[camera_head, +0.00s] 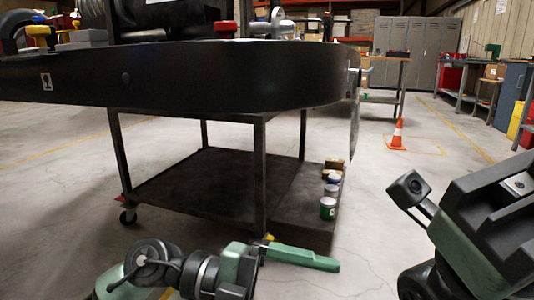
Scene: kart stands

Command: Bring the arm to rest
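My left arm comes in at the bottom, and its gripper (305,258) points right with a green finger low in front of the kart stand. I see no object in it, and the gap between its fingers cannot be made out. My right arm's dark and green end (490,225) is close at the right edge, with a small camera (409,188) on a bracket beside it. Its fingertips cannot be made out. Both arms' ends appear apart from the stand.
The black kart stand (200,80) on a wheeled frame fills the left and middle. Its lower shelf (190,180) is mostly bare, with several cans (328,207) at its right edge. An orange cone (397,135) stands on open floor. Benches and lockers (410,38) are behind.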

